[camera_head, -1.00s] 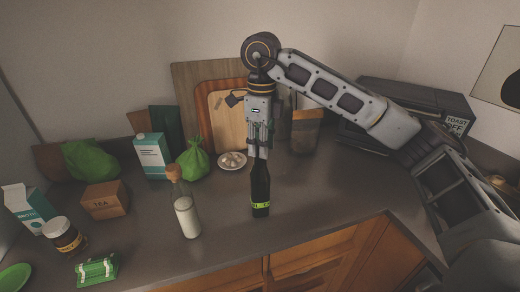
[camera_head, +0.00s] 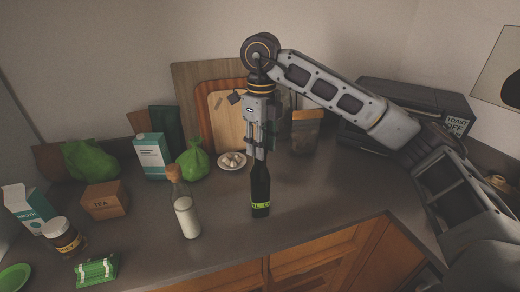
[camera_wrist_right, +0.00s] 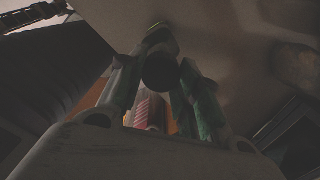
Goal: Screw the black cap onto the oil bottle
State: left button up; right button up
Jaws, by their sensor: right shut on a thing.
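The dark oil bottle (camera_head: 260,190) with a yellow-green band stands upright on the counter near its front edge. My right gripper (camera_head: 258,155) points straight down over the bottle's neck and is shut on the black cap. The cap is hidden by the fingers in the head view. In the right wrist view a dark round top, which looks like the cap (camera_wrist_right: 160,71), sits between the two fingers (camera_wrist_right: 158,88). The cap is in line with the bottle's neck, but I cannot tell how far it is threaded. My left gripper is not in view.
A corked glass bottle (camera_head: 187,215) stands to the left of the oil bottle. A small plate of white pieces (camera_head: 232,161) and a green bag (camera_head: 193,160) are behind. A toaster oven (camera_head: 405,110) is at the right. The counter right of the bottle is clear.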

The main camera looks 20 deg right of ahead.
jog(key=shift+f+m, duration=0.1)
jog(key=shift+m, duration=2.9)
jog(key=shift+a+m, duration=0.1)
jog(key=shift+m, duration=0.2)
jog(key=shift+f+m, duration=0.1)
jog(key=shift+m, duration=1)
jog(key=shift+f+m, duration=0.1)
jog(key=shift+m, duration=1.5)
jog(key=shift+a+m, duration=0.1)
jog(key=shift+m, duration=0.2)
jog(key=shift+m, duration=0.3)
jog(key=shift+f+m, duration=0.15)
jog(key=shift+m, duration=2.25)
